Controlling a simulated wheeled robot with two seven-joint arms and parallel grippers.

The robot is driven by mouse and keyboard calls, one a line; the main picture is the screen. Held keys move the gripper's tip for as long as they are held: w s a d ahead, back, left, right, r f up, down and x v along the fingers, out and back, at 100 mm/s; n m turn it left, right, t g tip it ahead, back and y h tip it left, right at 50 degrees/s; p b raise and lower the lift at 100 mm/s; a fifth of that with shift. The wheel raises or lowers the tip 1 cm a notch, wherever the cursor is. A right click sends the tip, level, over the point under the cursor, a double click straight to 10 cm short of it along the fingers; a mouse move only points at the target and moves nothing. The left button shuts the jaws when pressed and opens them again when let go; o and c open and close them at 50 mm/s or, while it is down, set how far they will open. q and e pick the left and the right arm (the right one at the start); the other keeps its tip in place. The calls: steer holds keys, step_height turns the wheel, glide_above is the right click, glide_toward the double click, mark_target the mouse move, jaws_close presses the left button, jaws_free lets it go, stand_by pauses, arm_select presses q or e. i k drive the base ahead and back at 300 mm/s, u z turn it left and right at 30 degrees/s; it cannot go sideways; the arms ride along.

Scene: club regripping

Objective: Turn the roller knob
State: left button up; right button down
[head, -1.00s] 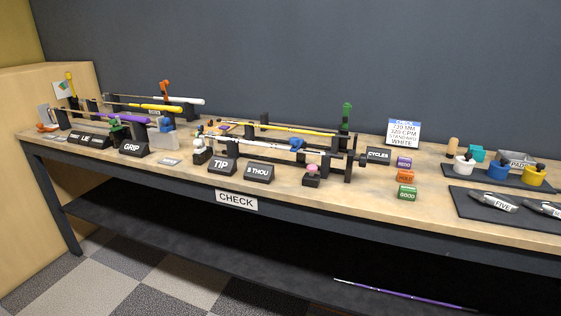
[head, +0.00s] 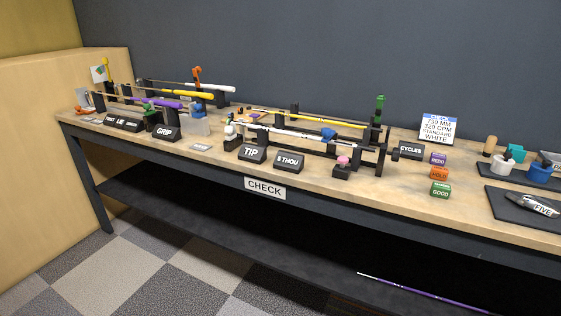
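A long fixture on the bench holds a white-and-dark club shaft (head: 290,131) lying across black supports, with a blue clamp-like part (head: 328,134) on it. At the fixture's right end is a small dark round piece (head: 395,154) that looks like the roller knob; its detail is too small to tell its angle. A black upright support (head: 381,159) stands just left of it. A pink-topped button (head: 343,160) on a black base sits in front. Neither of my grippers is in view.
The bench (head: 400,205) has clear wood along its front right. TIP (head: 252,153) and 5 THOU (head: 289,161) signs stand before the fixture. REDO (head: 438,159), HOLD (head: 439,174) and GOOD (head: 440,190) blocks are to the right. A purple club (head: 425,294) lies on the lower shelf.

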mark_target(395, 154)
steer(key=k, duration=1.15)
steer(key=z, duration=0.95)
steer(key=i, duration=1.45)
steer(key=u, duration=0.7)
steer(key=k, duration=0.25)
steer(key=z, duration=0.05)
